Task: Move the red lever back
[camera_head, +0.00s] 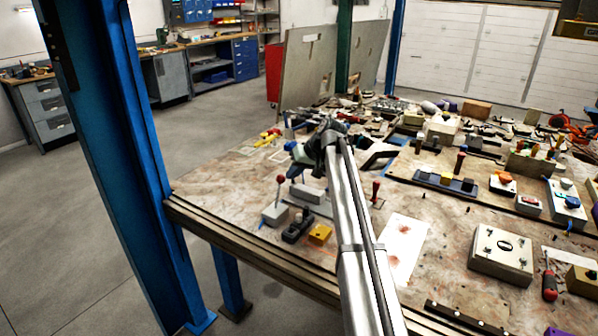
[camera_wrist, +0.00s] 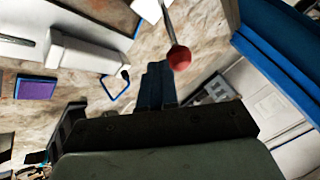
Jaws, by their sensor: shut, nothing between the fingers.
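The red lever has a red ball knob (camera_head: 280,179) on a thin metal rod that rises from a pale grey box (camera_head: 275,214) near the table's front left edge. The rod looks roughly upright, tilted slightly. In the wrist view the red knob (camera_wrist: 179,58) is close to the right of my fingertips, with its rod running up out of the picture. My gripper (camera_head: 297,153) is shut and empty, just above and right of the knob in the head view. Its blue fingers (camera_wrist: 156,80) also show in the wrist view. I cannot tell whether they touch the knob.
A blue post (camera_head: 110,150) stands left of the table. Many tools and control boxes crowd the table's right and back.

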